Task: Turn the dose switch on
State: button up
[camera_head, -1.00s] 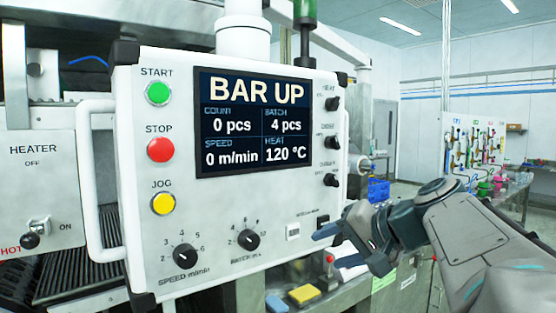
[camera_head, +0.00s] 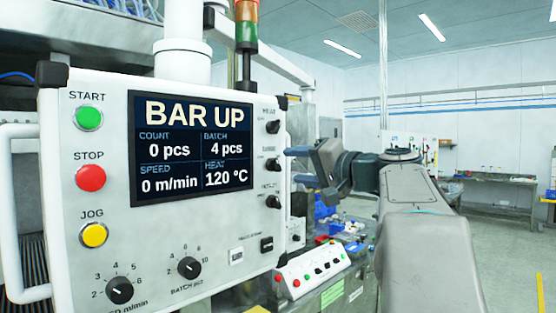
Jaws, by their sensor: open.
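The white control panel (camera_head: 150,235) fills the left of the view, with a display reading BAR UP. Down its right edge sit three small black rotary switches: a top one (camera_head: 273,127), a middle one (camera_head: 272,165) and a bottom one (camera_head: 273,202). Their labels are too blurred to read surely, so I cannot tell which is the dose switch. My gripper (camera_head: 291,165) is open and empty, its blue-tipped fingers pointing left at about the height of the middle switch. In the picture a small gap separates the fingertips from that switch; depth is hard to judge.
START (camera_head: 89,118), STOP (camera_head: 90,178) and JOG (camera_head: 94,235) buttons and two dials, speed (camera_head: 120,290) and batch (camera_head: 189,267), are on the panel. A small button box (camera_head: 312,272) stands below right. Open floor (camera_head: 500,265) lies at the right.

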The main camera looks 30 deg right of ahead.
aim_at(280, 166)
jog(key=p+x, duration=0.1)
jog(key=x, duration=0.4)
jog(key=shift+s, duration=0.1)
jog(key=c, duration=1)
jog(key=shift+o, duration=0.2)
jog(key=shift+m, duration=0.3)
jog(key=m+p, duration=0.1)
jog(key=m, duration=0.4)
jog(key=m+p, duration=0.1)
jog(key=m, duration=0.5)
jog(key=shift+f, duration=0.2)
jog(key=shift+m, duration=0.3)
